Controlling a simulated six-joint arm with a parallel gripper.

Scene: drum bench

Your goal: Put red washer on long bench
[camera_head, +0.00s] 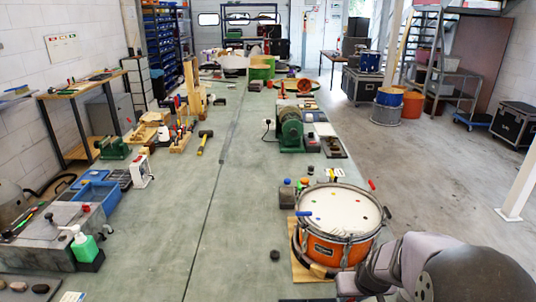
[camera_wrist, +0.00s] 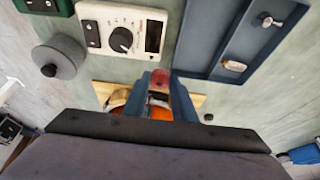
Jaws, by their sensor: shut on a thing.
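My gripper (camera_wrist: 160,78) shows in the wrist view with its two blue-grey fingers close together. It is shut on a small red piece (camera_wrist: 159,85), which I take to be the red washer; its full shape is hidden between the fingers. In the head view my arm comes in at the lower right beside the drum, and I cannot make out the fingers or the washer there. The long bench (camera_head: 180,235) is the wide grey-green top running away from the front. The orange drum (camera_head: 327,248) stands on it at the right; some orange shows below my fingers in the wrist view.
A wooden board (camera_head: 300,262) lies under the drum. Small coloured pieces lie on the drumhead (camera_head: 335,208). A green motor (camera_head: 290,130) stands behind. Tools and a green bottle (camera_head: 84,245) line the left side. The bench's middle is largely clear, with a small dark piece (camera_head: 275,255).

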